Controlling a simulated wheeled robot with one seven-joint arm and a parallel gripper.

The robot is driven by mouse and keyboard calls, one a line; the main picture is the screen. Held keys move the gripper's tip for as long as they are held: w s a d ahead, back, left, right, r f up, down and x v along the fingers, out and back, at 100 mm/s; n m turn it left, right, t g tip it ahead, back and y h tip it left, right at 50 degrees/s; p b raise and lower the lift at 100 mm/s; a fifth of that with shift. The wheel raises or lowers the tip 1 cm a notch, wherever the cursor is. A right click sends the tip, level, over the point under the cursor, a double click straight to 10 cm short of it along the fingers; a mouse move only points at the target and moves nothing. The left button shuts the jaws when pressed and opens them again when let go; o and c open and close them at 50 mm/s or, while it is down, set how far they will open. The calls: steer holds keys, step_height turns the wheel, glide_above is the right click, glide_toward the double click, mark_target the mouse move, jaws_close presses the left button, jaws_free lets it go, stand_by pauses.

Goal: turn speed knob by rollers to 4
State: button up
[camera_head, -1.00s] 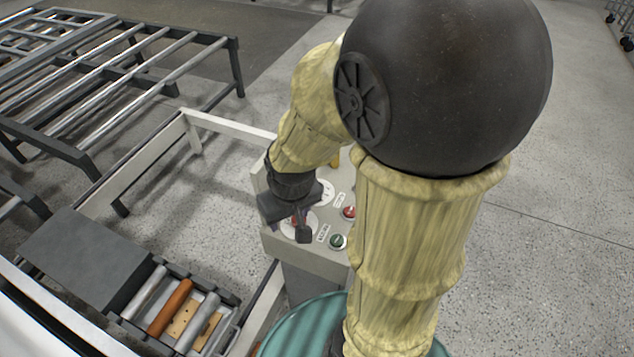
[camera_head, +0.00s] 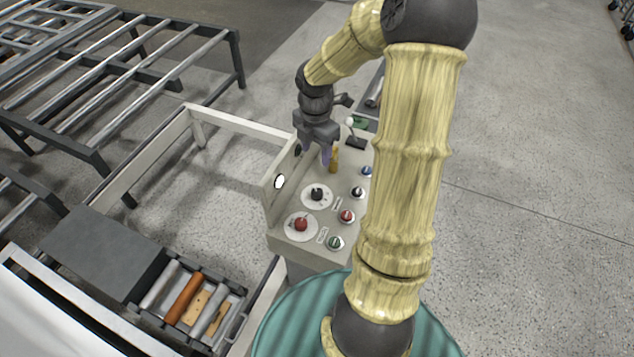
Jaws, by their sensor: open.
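The control panel (camera_head: 285,235) has two round white dials. A red knob (camera_head: 301,225) sits on the near dial and a black knob (camera_head: 317,194) on the farther one. Dial numbers and labels are too small to read, so I cannot tell the settings or which knob is for speed. My gripper (camera_head: 314,152) is open over the far part of the panel, beyond both knobs and apart from them. Both knobs are in clear view. The rollers (camera_head: 183,298), silver and orange, lie in a tray at the lower left.
Green (camera_head: 335,243), red (camera_head: 346,216) and blue (camera_head: 366,171) buttons line the panel's right side. A small brass-coloured upright part (camera_head: 334,160) stands near my gripper. A pale rail (camera_head: 240,122) runs left of the panel.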

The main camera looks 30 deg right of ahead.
mark_target(316, 192)
steer(key=shift+w+d, duration=0.1)
steer(key=shift+d, duration=0.05)
step_height(316, 192, down, 17)
steer(key=shift+f+p, duration=0.15)
steer(key=shift+p, duration=0.2)
stand_by(0.6)
steer(key=shift+c, duration=0.2)
steer(key=c, duration=0.9)
